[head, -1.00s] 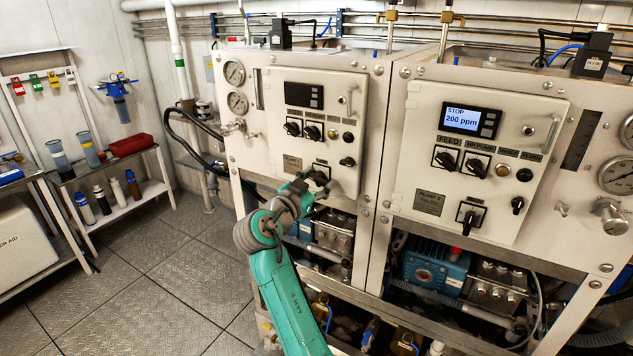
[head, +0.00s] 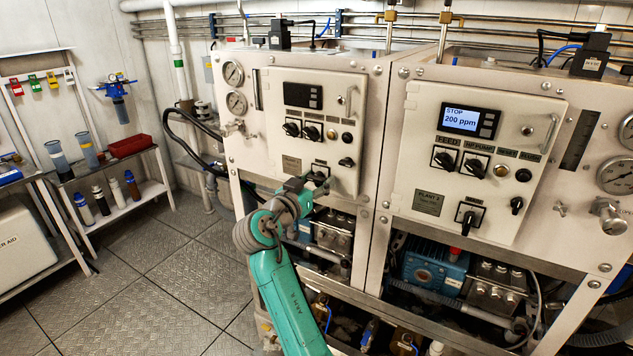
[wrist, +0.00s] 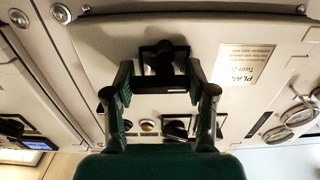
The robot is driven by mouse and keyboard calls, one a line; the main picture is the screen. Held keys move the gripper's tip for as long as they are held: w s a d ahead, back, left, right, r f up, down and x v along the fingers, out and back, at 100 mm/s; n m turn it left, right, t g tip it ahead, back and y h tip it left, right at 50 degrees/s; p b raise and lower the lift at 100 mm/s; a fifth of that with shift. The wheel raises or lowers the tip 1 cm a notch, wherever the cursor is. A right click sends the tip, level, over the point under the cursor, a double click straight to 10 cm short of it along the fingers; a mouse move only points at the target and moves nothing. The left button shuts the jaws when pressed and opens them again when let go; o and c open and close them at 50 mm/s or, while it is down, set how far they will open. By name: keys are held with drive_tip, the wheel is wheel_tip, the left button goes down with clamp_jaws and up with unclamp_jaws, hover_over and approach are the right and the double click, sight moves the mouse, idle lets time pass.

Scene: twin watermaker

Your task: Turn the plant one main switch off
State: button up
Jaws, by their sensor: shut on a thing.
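The plant one panel (head: 312,120) is the left white cabinet door, with a dark display. Its main switch (head: 320,173) is a black rotary knob low on the panel, partly hidden by my gripper (head: 303,185) in the head view. In the wrist view the picture is turned over, and the main switch (wrist: 163,58) shows on its dark square plate, between the two fingers of my gripper (wrist: 160,76). My gripper is shut on the knob. The exact angle of the knob is hard to read. A plant label plate (wrist: 246,64) sits beside it.
The plant two panel (head: 478,150) stands to the right, its display lit with "STOP 200 ppm". Other knobs (head: 302,130) and a door handle (head: 350,100) sit above the main switch. Pumps and pipes lie below. The floor (head: 165,260) at left is clear.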

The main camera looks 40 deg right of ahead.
drive_tip(key=o, duration=1.2)
drive_tip(key=shift+c, duration=0.2)
drive_tip(key=v, duration=1.2)
